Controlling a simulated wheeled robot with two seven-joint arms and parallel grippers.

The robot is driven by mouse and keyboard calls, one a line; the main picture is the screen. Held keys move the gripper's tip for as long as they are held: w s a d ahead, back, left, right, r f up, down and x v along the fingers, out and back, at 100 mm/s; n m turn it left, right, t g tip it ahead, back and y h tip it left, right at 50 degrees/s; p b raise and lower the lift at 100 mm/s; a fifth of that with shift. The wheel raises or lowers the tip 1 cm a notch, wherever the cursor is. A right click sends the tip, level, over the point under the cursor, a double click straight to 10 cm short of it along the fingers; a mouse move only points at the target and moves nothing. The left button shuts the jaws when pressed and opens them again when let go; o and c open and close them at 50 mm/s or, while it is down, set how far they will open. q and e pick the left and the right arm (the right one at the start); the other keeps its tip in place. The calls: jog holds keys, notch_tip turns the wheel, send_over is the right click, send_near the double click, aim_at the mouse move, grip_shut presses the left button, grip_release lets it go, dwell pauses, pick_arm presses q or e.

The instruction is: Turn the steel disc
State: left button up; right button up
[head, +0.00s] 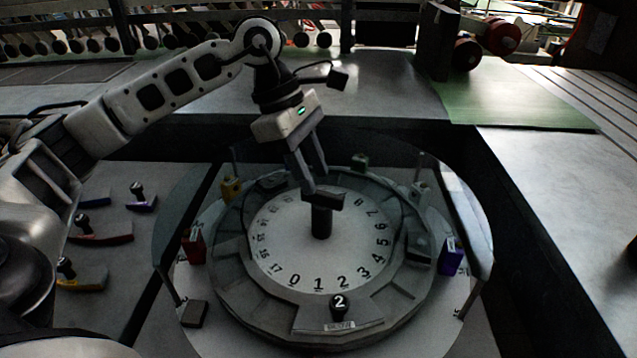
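The steel disc (290,235) is a pale round plate with black numbers around its edge, set inside a grey ring (235,285). A dark post with a crossbar handle (322,222) stands upright at its centre. My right gripper is not in view.
A clear round guard (475,225) surrounds the ring. Coloured blocks stand around it, including a red one (194,246) and a purple one (451,256). Several coloured-handled tools (105,238) lie on the left panel. A green mat (520,100) lies at the back right.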

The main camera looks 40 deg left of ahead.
aim_at(321, 192)
pick_arm(q)
jog(key=shift+x, duration=1.7)
grip_shut()
jog(key=shift+a, duration=0.1)
